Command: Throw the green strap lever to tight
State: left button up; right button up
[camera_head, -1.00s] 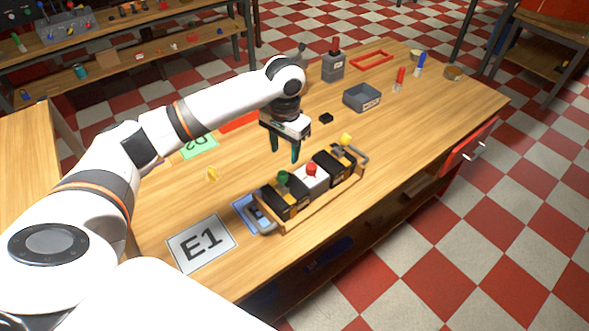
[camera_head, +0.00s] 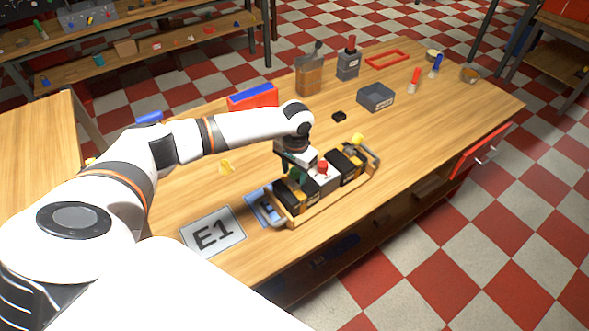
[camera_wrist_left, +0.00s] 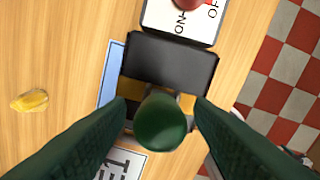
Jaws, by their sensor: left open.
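The green strap lever's round knob (camera_wrist_left: 160,122) fills the lower middle of the left wrist view, over a black-and-yellow block (camera_wrist_left: 168,65). In the head view my gripper mostly hides the lever. My left gripper (camera_head: 293,172) is lowered over the near-left end of the wooden-edged tray (camera_head: 330,198) of blocks. In the wrist view its two dark green fingers are open, one on each side of the knob; I cannot tell whether they touch it. A white block with a red knob (camera_head: 322,168) and a black block with a yellow knob (camera_head: 357,139) stand beside it.
A grey bin (camera_head: 376,97), a black piece (camera_head: 339,116) and a red-and-blue box (camera_head: 253,96) stand farther back. The table's front edge is close to the tray.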

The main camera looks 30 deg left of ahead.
jog(key=shift+s, duration=0.15)
pick_arm(q)
jog(key=shift+c, duration=0.9)
jog(key=c, duration=0.8)
jog(key=shift+s+a+r+t+h+p, duration=0.15)
jog(key=shift+s+t+h+p, duration=0.2)
jog(key=shift+t+p, duration=0.4)
jog(key=shift+s+a+t+h+p, duration=0.25)
jog(key=shift+s+t+p, duration=0.35)
jog(key=shift+t+p, duration=0.35)
jog(key=shift+s+a+f+t+h, duration=0.1)
jog(key=shift+s+f+t+h, duration=0.35)
jog(key=shift+t, duration=0.55)
jog(key=shift+s+a+f+t+h, duration=0.1)
jog(key=shift+s+f+t+h, duration=0.1)
jog(key=shift+t, duration=0.35)
jog(key=shift+s+a+f+t+h, duration=0.1)
jog(key=shift+s+t+h, duration=0.1)
jog(key=shift+t, duration=0.35)
pick_arm(e)
jog(key=shift+s+a+r, duration=0.1)
jog(key=shift+s+r, duration=0.05)
jog(key=shift+r, duration=0.75)
jog(key=shift+s+r, duration=0.1)
jog(key=shift+r, duration=0.8)
